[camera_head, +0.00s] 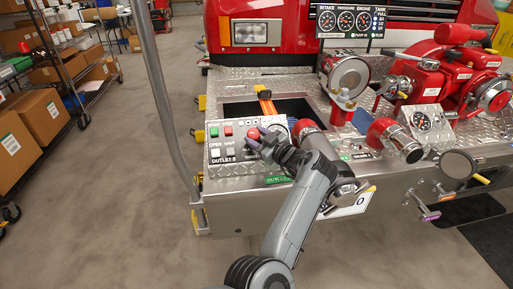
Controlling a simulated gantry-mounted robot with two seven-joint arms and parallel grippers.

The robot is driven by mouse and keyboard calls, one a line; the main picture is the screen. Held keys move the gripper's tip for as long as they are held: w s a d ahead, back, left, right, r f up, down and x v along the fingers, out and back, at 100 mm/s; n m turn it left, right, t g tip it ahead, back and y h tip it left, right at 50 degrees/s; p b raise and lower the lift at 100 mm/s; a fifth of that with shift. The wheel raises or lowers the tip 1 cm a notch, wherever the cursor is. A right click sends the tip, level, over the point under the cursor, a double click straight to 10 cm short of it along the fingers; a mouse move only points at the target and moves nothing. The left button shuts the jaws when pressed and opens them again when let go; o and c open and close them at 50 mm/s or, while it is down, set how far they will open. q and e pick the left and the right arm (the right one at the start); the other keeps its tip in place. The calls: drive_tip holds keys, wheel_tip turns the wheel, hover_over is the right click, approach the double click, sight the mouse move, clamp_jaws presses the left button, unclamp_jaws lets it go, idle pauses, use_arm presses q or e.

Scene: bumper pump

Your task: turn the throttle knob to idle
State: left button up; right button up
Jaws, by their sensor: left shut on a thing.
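The control panel (222,158) sits on the left of the bumper deck, with labelled buttons and a round red throttle knob (253,132). My left gripper (257,143) reaches in from below over the panel, and its fingertips are at the red knob. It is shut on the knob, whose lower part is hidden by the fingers. The knob's pointer and setting are too small to read. My right gripper is not in view.
Gauges (352,22) stand above the deck. Red pipe elbows (385,135) and a red pump valve (425,75) lie to the right. A grey pole (160,90) rises left of the bumper. Shelves with boxes (42,112) stand at far left; the floor between is clear.

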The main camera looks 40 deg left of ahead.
use_arm(q)
drive_tip(key=shift+w+n+g+b, duration=0.15)
drive_tip(key=shift+n+g+b, duration=0.75)
drive_tip(key=shift+b, duration=0.05)
drive_tip(key=shift+n+g+b, duration=0.55)
drive_tip(key=shift+n+g, duration=0.15)
drive_tip(key=shift+n, duration=0.1)
drive_tip(key=shift+r+n+g+h, duration=0.1)
drive_tip(key=shift+n+g+h, duration=0.2)
drive_tip(key=shift+g, duration=0.1)
drive_tip(key=o, duration=1.1)
drive_tip(key=shift+a, duration=0.15)
drive_tip(key=shift+c, duration=0.2)
